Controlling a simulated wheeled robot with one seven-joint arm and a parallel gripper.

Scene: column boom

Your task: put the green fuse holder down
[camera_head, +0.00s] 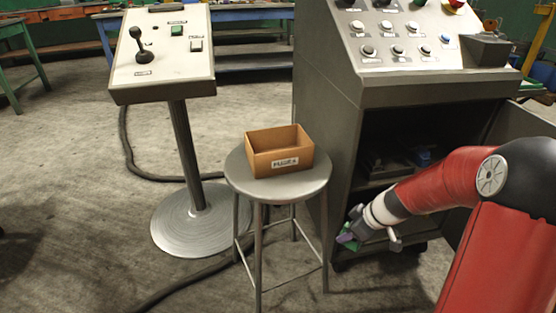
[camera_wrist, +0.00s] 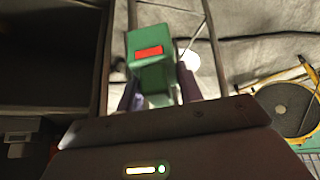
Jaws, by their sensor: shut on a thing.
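The green fuse holder (camera_wrist: 152,62) is a green block with a red patch, held between the two dark fingers of my gripper (camera_wrist: 158,92) in the wrist view. In the head view my gripper (camera_head: 349,236) is low at the right of the stool, in front of the cabinet, with a bit of the green fuse holder (camera_head: 345,241) showing at its tip. The holder is in the air, apart from the stool. A brown open box (camera_head: 281,160) with a white label stands on the round grey stool (camera_head: 238,180). The box's inner floor is mostly hidden.
A grey control cabinet (camera_head: 345,150) with buttons on its sloped top stands behind my gripper, its lower compartment open. A pedestal console (camera_head: 165,60) with a joystick stands at the left. A dark cable (camera_head: 140,172) runs over the floor. The stool top has narrow free room around the box.

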